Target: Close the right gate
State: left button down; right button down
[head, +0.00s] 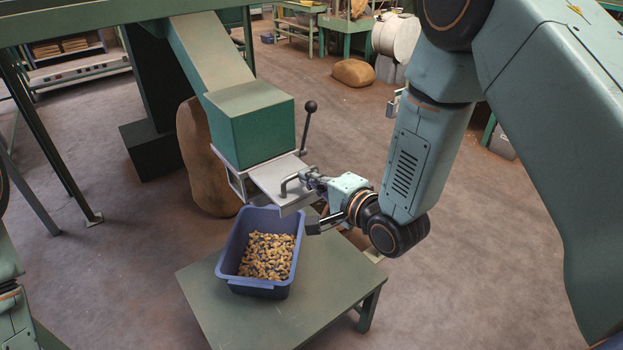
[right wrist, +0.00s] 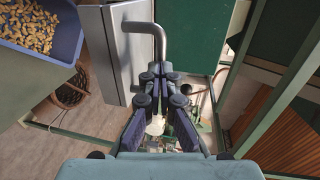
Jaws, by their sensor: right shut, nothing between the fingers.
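The right gate is a flat grey metal plate (head: 283,197) that sticks out of its frame below the green chute (head: 252,130). A bent bar handle (head: 292,180) stands on its outer end. The plate (right wrist: 133,60) and the handle (right wrist: 150,27) also show in the right wrist view. My right gripper (head: 309,178) is just to the right of the handle. In the right wrist view its fingertips (right wrist: 158,72) are together, close to the handle's end, with nothing between them. Whether they touch the handle is unclear. My left gripper is out of view.
A blue bin (head: 232,262) with nuts stands below the gate on a green table (head: 325,300). A lever with a black knob (head: 309,107) rises beside the chute. A brown sack (head: 200,160) stands behind. The floor to the right is open.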

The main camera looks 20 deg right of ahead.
aim_at(279, 168)
jog(key=x, duration=0.3)
jog(key=r+x, duration=0.1)
jog(key=x, duration=0.4)
jog(key=shift+w+a+r+b, duration=0.1)
jog(key=shift+w+r+b, duration=0.15)
jog(key=shift+w+b, duration=0.15)
jog(key=shift+w, duration=0.25)
jog(key=shift+r, duration=0.2)
jog(key=shift+s, duration=0.1)
